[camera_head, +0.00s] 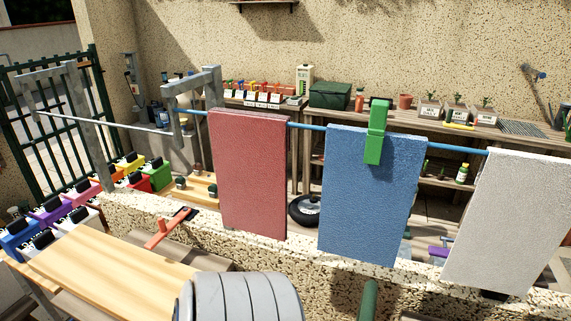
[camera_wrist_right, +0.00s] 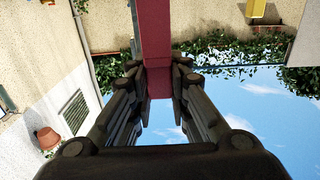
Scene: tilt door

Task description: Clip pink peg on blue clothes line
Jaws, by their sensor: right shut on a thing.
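The blue clothes line (camera_head: 306,126) runs across the head view from a grey bracket toward the right edge. A red towel (camera_head: 250,175), a blue towel (camera_head: 368,200) and a white towel (camera_head: 510,225) hang on it. A green peg (camera_head: 376,132) is clipped over the top of the blue towel. The pink peg (camera_wrist_right: 155,50) shows in the right wrist view, between the fingers of my right gripper (camera_wrist_right: 158,80), which is shut on it. Its far end leaves the picture at the top. Neither the pink peg nor my right gripper is identifiable in the head view. My left gripper is not in view.
A low stone wall (camera_head: 150,207) runs below the towels, with an orange-red object (camera_head: 170,229) by it. A wooden board (camera_head: 100,268) and several coloured boxes (camera_head: 50,209) are at left. A shelf with pots and a green box (camera_head: 330,95) stands behind the line.

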